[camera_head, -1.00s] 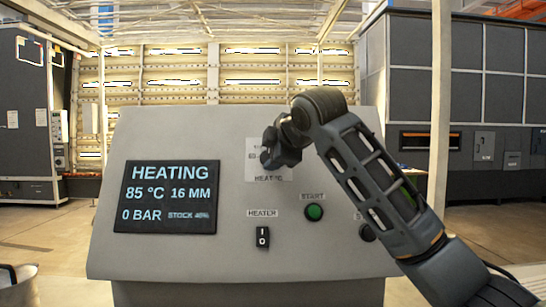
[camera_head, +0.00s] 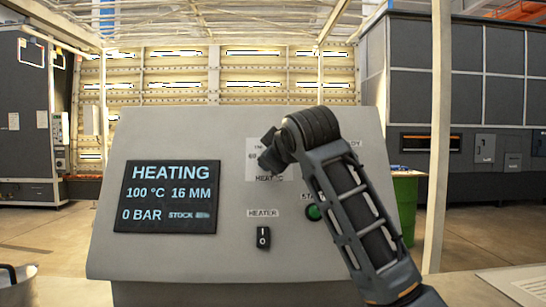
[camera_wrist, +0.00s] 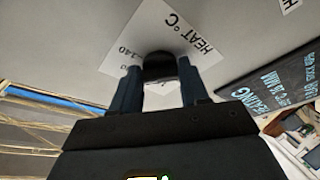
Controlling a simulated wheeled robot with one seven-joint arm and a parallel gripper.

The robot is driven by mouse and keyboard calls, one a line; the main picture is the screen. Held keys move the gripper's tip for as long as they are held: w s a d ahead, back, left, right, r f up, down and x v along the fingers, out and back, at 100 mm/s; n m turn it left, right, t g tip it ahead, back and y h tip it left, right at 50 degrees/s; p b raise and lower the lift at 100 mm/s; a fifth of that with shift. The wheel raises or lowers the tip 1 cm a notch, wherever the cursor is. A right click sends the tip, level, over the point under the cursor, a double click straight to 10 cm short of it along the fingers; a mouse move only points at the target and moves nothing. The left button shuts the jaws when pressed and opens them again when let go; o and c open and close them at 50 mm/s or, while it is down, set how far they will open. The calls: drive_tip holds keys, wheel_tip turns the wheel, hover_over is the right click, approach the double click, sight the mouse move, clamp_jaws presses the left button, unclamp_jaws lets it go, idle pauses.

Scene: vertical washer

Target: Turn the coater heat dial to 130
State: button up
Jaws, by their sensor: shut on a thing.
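The heat dial (camera_wrist: 159,66) is a dark knob on a white label plate (camera_wrist: 193,35) marked "HEAT °C"; "140" also shows on the plate in the wrist view. My gripper (camera_wrist: 160,88) is shut on the dial, one finger on each side. In the head view my gripper (camera_head: 268,150) is at the plate (camera_head: 252,172), and my wrist hides the dial and part of the scale. The display (camera_head: 167,197) on the grey console reads HEATING, 100 °C, 16 MM and 0 BAR.
A black heater switch (camera_head: 263,237) sits below the plate on the console (camera_head: 200,260). A green start button (camera_head: 313,213) is partly hidden by my arm. A green drum-like object (camera_head: 408,205) stands behind the console at right.

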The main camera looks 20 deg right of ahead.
drive_tip(key=shift+f, duration=0.15)
drive_tip(key=o, duration=1.1)
drive_tip(key=shift+c, duration=0.2)
drive_tip(key=b+v, duration=0.1)
drive_tip(key=v, duration=0.7)
drive_tip(key=shift+w, duration=0.1)
